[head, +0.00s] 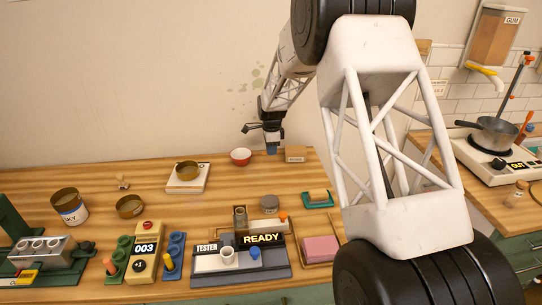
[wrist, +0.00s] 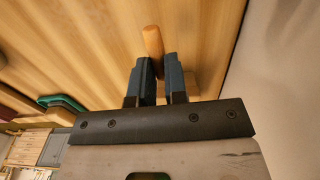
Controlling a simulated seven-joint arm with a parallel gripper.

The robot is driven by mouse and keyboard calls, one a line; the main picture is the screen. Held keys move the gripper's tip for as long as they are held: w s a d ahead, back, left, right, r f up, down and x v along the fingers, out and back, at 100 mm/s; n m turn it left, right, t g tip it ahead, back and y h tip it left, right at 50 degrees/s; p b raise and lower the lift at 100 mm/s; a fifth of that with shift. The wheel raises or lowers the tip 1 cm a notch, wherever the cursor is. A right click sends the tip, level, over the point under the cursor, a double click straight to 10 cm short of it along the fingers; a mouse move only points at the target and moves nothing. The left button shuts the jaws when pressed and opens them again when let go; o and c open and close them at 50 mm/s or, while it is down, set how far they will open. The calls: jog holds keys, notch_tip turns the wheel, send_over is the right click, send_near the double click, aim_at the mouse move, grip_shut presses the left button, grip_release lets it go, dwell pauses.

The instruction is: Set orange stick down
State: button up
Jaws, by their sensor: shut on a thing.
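My gripper (head: 272,150) is at the back of the wooden table, between the red bowl and a small wooden block. In the wrist view, its two dark blue fingers (wrist: 160,64) are shut on the orange stick (wrist: 153,40). The stick's rounded end sticks out beyond the fingertips, over the wood-grained tabletop. The rest of the stick is hidden between the fingers. I cannot make the stick out in the head view, nor tell whether it touches the table.
The red bowl (head: 241,157) stands just left of my gripper and the wooden block (head: 295,154) just right. The wall (wrist: 270,60) is close behind. A white scale (head: 187,184) with a brass dish stands further left. Bare tabletop (head: 245,185) lies in front of my gripper.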

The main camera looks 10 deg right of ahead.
aim_at(271, 160)
jog(key=shift+w, duration=0.15)
jog(key=shift+w+f, duration=0.1)
jog(key=shift+w, duration=0.15)
jog(key=shift+f, duration=1.7)
jog(key=shift+f, duration=0.15)
jog(key=o, duration=0.6)
jog(key=shift+o, duration=0.2)
notch_tip(271, 160, up, 12)
jog(key=shift+r, duration=0.25)
